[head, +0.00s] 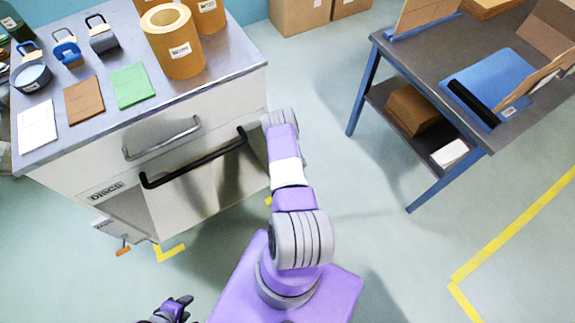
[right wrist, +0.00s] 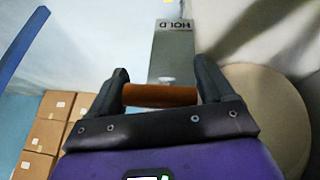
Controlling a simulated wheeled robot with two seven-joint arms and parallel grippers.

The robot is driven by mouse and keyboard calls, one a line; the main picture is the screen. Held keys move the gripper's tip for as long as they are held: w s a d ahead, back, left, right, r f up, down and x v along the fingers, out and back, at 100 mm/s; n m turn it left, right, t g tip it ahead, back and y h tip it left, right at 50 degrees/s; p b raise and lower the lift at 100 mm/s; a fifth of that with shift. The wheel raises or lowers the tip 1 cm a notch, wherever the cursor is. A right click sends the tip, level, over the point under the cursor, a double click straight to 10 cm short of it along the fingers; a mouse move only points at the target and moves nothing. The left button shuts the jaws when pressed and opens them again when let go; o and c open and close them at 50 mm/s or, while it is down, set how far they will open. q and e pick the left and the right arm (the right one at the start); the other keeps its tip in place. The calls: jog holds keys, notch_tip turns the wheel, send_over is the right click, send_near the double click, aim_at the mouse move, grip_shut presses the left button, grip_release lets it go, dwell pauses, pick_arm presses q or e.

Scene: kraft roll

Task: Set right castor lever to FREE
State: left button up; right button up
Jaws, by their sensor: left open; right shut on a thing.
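My right gripper (right wrist: 160,88) is shut on the orange-brown lever handle (right wrist: 158,96) in the right wrist view, with one dark finger at each end of it. A grey plate (right wrist: 172,58) marked HOLD, its letters upside down, lies just beyond the handle. In the head view my right arm reaches along the cabinet's right side and its gripper is hidden. My left gripper (head: 172,309) is open and empty at the bottom edge of the head view. An orange lever (head: 123,250) with a small label shows low at the cabinet's left front.
The cabinet (head: 215,195) has a drawer marked DISCS and a black handle (head: 195,160). Brown rolls (head: 172,42) stand on its top. A blue-legged table (head: 430,55) is at right. Cartons (right wrist: 45,135) and a round tan thing (right wrist: 268,112) flank my right gripper.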

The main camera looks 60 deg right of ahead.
jog(key=o, duration=1.4)
jog(key=shift+w+a+r, duration=0.15)
jog(key=shift+w, duration=0.2)
jog(key=shift+s, duration=0.1)
jog(key=shift+s+r, duration=0.2)
jog(key=shift+r, duration=0.15)
jog(key=p+v, duration=0.2)
jog(key=v, duration=0.4)
jog(key=shift+a+r+p, duration=0.25)
jog(key=shift+r+p, duration=0.05)
jog(key=shift+p, duration=0.1)
